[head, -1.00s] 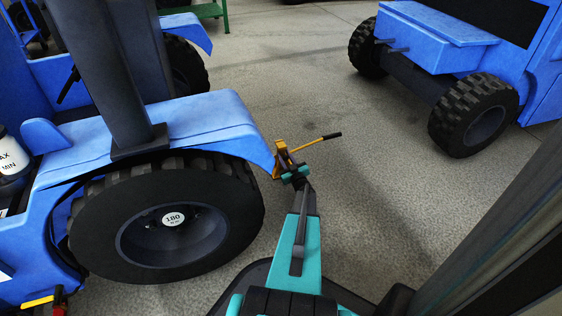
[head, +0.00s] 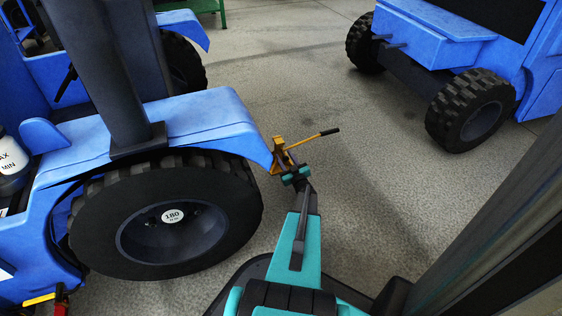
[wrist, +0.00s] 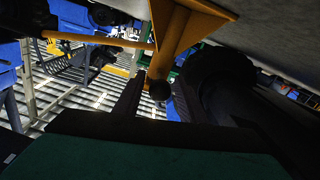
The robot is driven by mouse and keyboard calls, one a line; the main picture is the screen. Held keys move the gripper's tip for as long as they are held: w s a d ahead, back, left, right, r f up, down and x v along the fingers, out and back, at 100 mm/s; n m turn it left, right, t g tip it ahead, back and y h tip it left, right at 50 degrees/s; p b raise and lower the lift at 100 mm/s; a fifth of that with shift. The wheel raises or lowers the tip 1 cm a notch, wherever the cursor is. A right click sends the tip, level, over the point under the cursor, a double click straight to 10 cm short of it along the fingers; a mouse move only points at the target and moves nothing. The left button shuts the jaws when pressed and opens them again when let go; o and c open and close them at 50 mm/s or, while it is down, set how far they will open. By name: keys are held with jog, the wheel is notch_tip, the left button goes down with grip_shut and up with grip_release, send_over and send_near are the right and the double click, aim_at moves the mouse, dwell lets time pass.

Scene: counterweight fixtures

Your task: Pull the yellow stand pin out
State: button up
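The yellow stand (head: 279,150) stands on the floor by the front end of the left blue vehicle, with a yellow lever reaching right to a black grip. My gripper (head: 290,165) is close in front of it. In the wrist view the stand's yellow body (wrist: 188,28) is at top centre, and the lever runs left. A dark round knob on a short yellow stem, seemingly the stand pin (wrist: 158,90), shows between the dark fingers of my gripper (wrist: 160,84). I cannot tell whether the fingers touch it or how far the pin sits in the stand.
The left blue vehicle's large wheel (head: 165,218) is just left of my arm. Another blue vehicle (head: 440,50) stands at the upper right. Grey floor (head: 350,205) lies open between them. A green-framed table (head: 200,6) is at the far back.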

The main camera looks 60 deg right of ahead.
dwell(0.3)
jog(key=shift+p+v, duration=0.4)
jog(key=shift+v, duration=0.4)
jog(key=p+v, duration=0.4)
jog(key=v, duration=0.8)
jog(key=shift+a, duration=0.1)
jog(key=shift+r, duration=0.15)
